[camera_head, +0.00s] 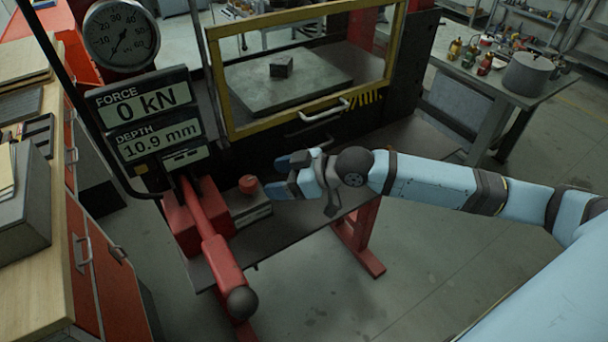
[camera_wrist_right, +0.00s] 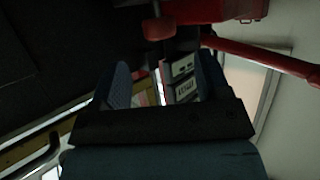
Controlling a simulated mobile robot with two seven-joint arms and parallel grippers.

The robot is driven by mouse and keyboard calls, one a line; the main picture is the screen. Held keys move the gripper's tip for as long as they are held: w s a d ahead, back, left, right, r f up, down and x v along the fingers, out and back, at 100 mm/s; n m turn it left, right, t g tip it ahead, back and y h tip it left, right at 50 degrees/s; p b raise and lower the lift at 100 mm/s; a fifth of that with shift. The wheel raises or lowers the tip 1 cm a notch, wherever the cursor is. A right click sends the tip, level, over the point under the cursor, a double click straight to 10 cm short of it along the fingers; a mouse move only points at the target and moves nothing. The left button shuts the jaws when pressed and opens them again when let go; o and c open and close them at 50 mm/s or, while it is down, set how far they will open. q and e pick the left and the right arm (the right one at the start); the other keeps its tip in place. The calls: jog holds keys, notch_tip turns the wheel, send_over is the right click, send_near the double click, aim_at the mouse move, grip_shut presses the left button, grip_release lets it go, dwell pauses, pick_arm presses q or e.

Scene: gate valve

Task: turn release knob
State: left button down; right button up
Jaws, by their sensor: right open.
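The release knob (camera_head: 248,184) is a small red round cap on a grey block (camera_head: 250,210) at the front of the press. In the right wrist view a red knob (camera_wrist_right: 158,28), likely the same one, shows just beyond the fingertips. My right gripper (camera_head: 279,176) is open, with its blue fingers pointing left at the knob. A small gap lies between the fingertips and the knob, and nothing is between the fingers. My left gripper is not in view.
A red lever (camera_head: 219,255) with a black ball end sticks out beside the block. A display (camera_head: 150,115) reads 0 kN and 10.9 mm, below a round gauge (camera_head: 120,33). A yellow-framed guard window (camera_head: 310,70) with a handle stands behind my gripper.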

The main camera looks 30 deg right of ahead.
jog(key=v, duration=0.6)
jog(key=shift+s+d+r+b, duration=0.15)
jog(key=shift+s+r+b, duration=0.05)
jog(key=shift+b, duration=0.2)
jog(key=s+a+f+m+g+h, duration=0.1)
jog(key=s+a+f+h, duration=0.2)
jog(key=s+a+f, duration=0.45)
jog(key=s+d+f+m+g+h, duration=0.2)
jog(key=s+d+f+m+h, duration=0.15)
jog(key=s, duration=0.45)
jog(key=s+d+f+m+g+h, duration=0.3)
jog(key=s+d+h, duration=0.1)
jog(key=s, duration=0.3)
jog(key=w+a+f+t+y+p, duration=0.3)
jog(key=w+a+f+t, duration=0.3)
jog(key=f, duration=0.4)
jog(key=shift+a+n+t+p, duration=0.2)
jog(key=shift+n+t+p, duration=0.25)
jog(key=shift+t, duration=0.45)
jog(key=shift+f+y, duration=0.1)
jog(key=shift+y, duration=0.15)
